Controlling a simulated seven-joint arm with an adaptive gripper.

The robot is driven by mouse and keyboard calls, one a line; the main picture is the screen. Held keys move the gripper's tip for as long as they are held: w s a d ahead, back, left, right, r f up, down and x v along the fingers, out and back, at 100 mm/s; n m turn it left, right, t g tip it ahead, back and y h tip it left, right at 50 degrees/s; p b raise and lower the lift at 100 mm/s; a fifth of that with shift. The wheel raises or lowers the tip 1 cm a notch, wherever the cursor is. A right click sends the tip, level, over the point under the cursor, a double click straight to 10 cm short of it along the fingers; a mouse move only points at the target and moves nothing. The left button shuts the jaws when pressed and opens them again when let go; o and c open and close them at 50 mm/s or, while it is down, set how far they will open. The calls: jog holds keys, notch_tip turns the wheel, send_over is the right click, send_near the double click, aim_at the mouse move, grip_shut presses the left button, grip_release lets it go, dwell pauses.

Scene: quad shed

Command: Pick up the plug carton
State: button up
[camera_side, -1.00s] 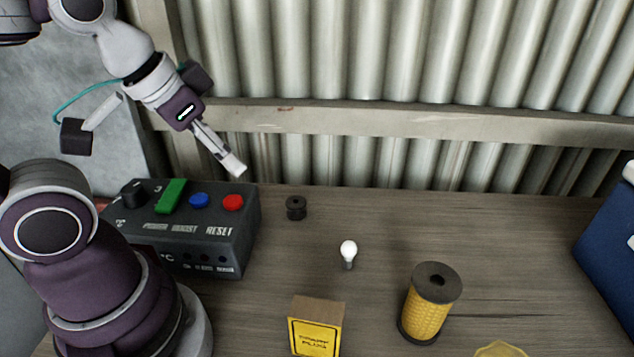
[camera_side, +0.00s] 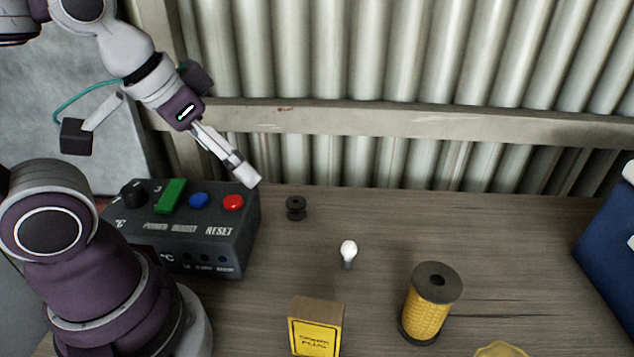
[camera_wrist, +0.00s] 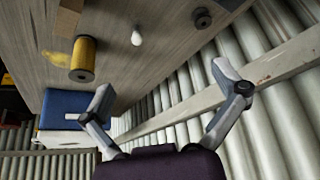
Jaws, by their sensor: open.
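The plug carton (camera_side: 316,328) is a small yellow box with a brown top and dark lettering. It stands on the wooden bench at the bottom of the side view, partly cut off by the frame's lower edge. My gripper (camera_side: 250,178) is high at the upper left in the side view, near the back edge of the bench and well away from the carton. In the wrist view my gripper (camera_wrist: 168,90) has its two fingers spread wide with nothing between them.
A dark control box (camera_side: 190,232) with coloured buttons stands left of the carton. A small black spool (camera_side: 296,208), a light bulb (camera_side: 348,252) and a yellow filter (camera_side: 428,308) stand on the bench (camera_side: 520,260). A blue box (camera_side: 612,235) is at right. The corrugated wall is behind.

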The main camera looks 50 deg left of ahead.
jog(key=n+g+y, duration=0.2)
jog(key=n+y, duration=0.1)
jog(key=n, duration=0.4)
send_near(317, 310)
jog(key=a+f, duration=0.1)
jog(key=f, duration=0.1)
jog(key=x, duration=1)
jog(key=shift+w+d+f, duration=0.2)
jog(key=shift+w, duration=0.2)
jog(key=c, duration=1.2)
